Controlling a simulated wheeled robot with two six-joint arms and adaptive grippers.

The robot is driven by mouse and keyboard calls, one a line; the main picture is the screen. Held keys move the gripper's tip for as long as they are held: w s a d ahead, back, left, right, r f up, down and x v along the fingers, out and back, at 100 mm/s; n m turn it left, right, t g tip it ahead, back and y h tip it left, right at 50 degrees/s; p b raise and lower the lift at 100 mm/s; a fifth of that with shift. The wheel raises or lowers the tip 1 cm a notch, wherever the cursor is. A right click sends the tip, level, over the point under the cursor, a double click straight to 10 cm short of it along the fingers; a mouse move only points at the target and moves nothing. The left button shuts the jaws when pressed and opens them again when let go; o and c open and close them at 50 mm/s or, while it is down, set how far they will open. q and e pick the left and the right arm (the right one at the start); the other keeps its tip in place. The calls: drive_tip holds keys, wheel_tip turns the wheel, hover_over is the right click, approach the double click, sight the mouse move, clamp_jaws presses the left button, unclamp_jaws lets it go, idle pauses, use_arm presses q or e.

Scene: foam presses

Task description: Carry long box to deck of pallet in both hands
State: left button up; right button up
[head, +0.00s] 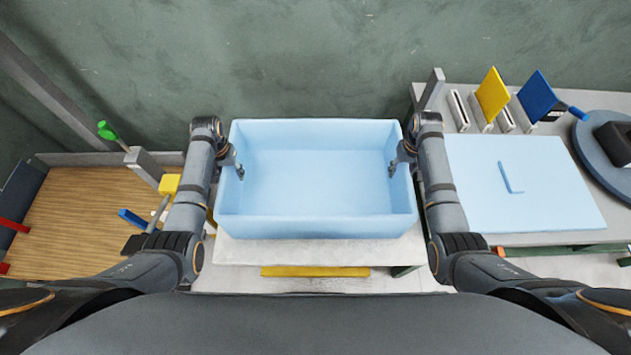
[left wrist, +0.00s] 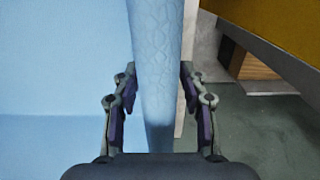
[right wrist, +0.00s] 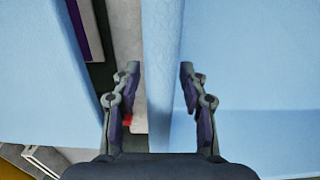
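The long box (head: 318,228) is light blue, open at the top and looks empty. It rests on a pale bench in the middle of the head view. My left gripper (head: 236,170) straddles its left wall, and my right gripper (head: 397,165) straddles its right wall. In the left wrist view the wall (left wrist: 158,70) stands between parted fingers, with gaps beside the pads. The right wrist view shows the other wall (right wrist: 162,70) between parted fingers in the same way. A planked wooden deck (head: 85,215), which looks like the pallet, lies at the left.
The pale bench (head: 300,254) shows in front of the box. To the right, a table holds a light blue sheet (head: 525,185), yellow (head: 492,95) and blue (head: 536,96) upright panels, and a round grey disc (head: 610,150). A post with a green knob (head: 106,130) stands near the deck.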

use_arm(q)
clamp_jaws()
use_arm(e)
clamp_jaws()
